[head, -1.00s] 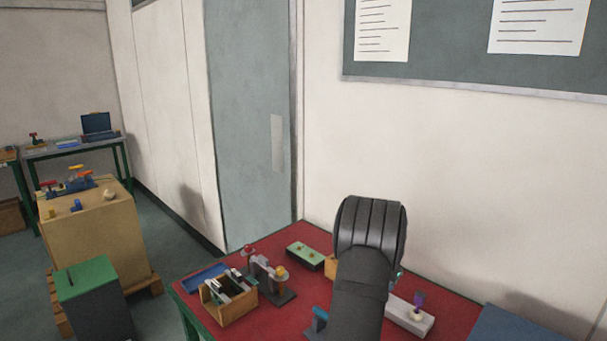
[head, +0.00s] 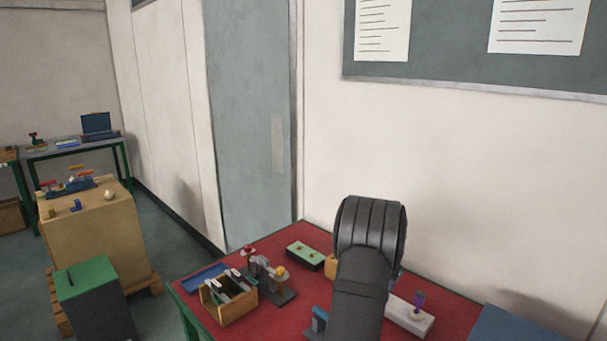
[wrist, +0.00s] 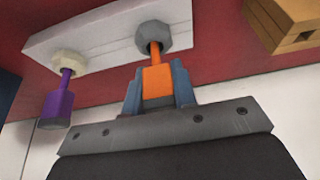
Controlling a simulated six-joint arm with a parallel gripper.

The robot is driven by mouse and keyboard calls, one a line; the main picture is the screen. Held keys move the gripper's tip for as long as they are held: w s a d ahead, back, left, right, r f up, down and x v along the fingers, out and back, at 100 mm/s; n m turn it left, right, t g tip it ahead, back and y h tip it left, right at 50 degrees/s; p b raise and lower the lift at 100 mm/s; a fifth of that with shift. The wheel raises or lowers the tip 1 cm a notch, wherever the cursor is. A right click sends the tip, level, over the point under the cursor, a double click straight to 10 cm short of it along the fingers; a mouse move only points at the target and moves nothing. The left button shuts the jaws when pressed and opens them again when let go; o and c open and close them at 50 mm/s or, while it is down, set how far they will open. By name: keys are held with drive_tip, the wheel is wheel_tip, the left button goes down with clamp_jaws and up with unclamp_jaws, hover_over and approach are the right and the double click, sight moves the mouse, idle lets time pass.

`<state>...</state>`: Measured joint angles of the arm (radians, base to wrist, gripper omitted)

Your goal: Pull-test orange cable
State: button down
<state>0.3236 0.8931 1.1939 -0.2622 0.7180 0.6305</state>
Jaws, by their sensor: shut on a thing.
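In the wrist view the orange cable (wrist: 155,77) comes out of a grey hex fitting (wrist: 154,37) on a pale block (wrist: 105,32). My gripper (wrist: 158,88) is shut on the orange cable, with one blue-grey finger on each side of it. The cable still runs into the fitting. In the head view my dark arm hides the gripper and the orange cable. The pale block's right part (head: 411,314) shows there beside my arm.
A purple cable (wrist: 62,98) hangs from a cream hex fitting (wrist: 72,62) on the same block, left of my gripper. A wooden block (wrist: 287,22) is at the upper right. On the red table (head: 215,330) stand an open wooden box (head: 233,311) and a green-topped block (head: 305,255).

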idle(0.8)
drive_tip(key=c, duration=1.1)
unclamp_jaws()
drive_tip(key=shift+r, duration=3.5)
wheel_tip(320, 180, down, 7)
drive_tip(key=shift+r, duration=0.1)
